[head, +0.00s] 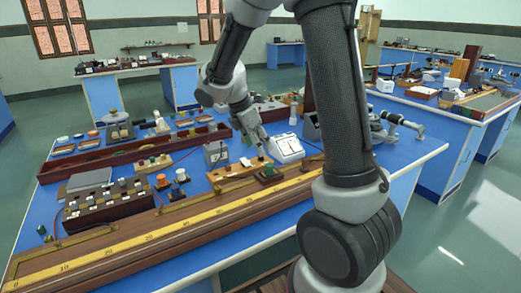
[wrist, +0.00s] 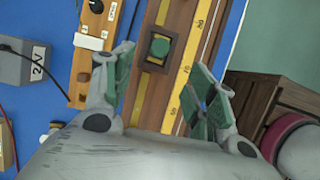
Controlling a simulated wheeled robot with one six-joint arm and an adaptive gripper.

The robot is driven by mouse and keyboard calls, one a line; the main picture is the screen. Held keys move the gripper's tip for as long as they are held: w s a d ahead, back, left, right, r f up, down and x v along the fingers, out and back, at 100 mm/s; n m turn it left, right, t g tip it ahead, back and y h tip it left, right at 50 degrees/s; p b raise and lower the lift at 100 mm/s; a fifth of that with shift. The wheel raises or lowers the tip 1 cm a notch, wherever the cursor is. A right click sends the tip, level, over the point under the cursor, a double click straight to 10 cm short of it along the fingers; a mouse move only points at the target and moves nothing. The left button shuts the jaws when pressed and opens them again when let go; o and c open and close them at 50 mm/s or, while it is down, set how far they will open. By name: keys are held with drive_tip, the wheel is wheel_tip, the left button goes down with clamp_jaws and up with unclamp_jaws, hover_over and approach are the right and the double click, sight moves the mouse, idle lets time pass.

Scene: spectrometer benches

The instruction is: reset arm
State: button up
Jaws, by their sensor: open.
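My gripper (head: 254,143) hangs over the blue bench in the head view, above the area between the white meter and the wooden key board. In the wrist view my gripper (wrist: 165,85) is open, with its green-padded fingers spread apart and nothing between them. Beyond the fingers lies a small dark block with a green button (wrist: 160,47); it also shows in the head view (head: 268,172). My arm reaches across the right half of the head view and hides part of the bench.
A long wooden metre scale (head: 150,237) runs along the bench's front. A dark resistance box (head: 108,208), a grey 2V box (head: 216,152) and a white meter (head: 286,148) stand behind it. Another blue bench (head: 440,115) is at right. Floor between benches is clear.

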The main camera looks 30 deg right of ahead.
idle(0.4)
drive_tip(key=s+r+m+t+y, duration=0.2)
drive_tip(key=s+r+m, duration=0.4)
drive_tip(key=s+m, duration=0.3)
drive_tip(key=s+r+m+t+y, duration=0.2)
drive_tip(key=s+r+m, duration=0.4)
drive_tip(key=s, duration=0.8)
drive_tip(key=shift+s+a+m, duration=0.2)
drive_tip(key=shift+a+m, duration=0.05)
drive_tip(key=shift+m, duration=1.45)
